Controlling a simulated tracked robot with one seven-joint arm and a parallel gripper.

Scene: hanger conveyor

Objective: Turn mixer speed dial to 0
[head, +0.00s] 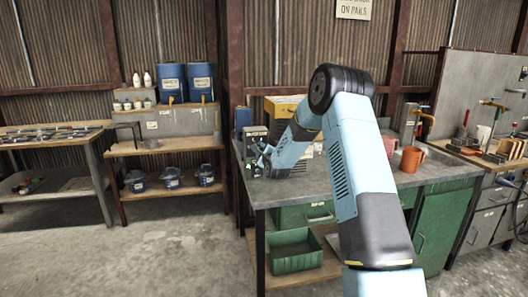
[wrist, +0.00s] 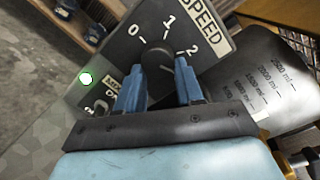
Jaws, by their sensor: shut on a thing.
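The speed dial (wrist: 157,52) is a dark round knob on a dark panel (wrist: 140,22) labelled SPEED, with marks 0, 1 and 2 around it. The picture is tilted, so 0 is at the left, 1 at the top and 2 at the right. My gripper (wrist: 159,66) has its two blue fingers shut on the dial, one on each side. The dial's lower part is hidden, and I cannot tell which mark it points to. In the head view my gripper (head: 266,152) is at the dark control box (head: 254,134) on the workbench's left end.
A lit white-green lamp (wrist: 86,78) is left of the dial. A grey container with ml marks (wrist: 262,88) stands close at the right. Open floor lies to the left.

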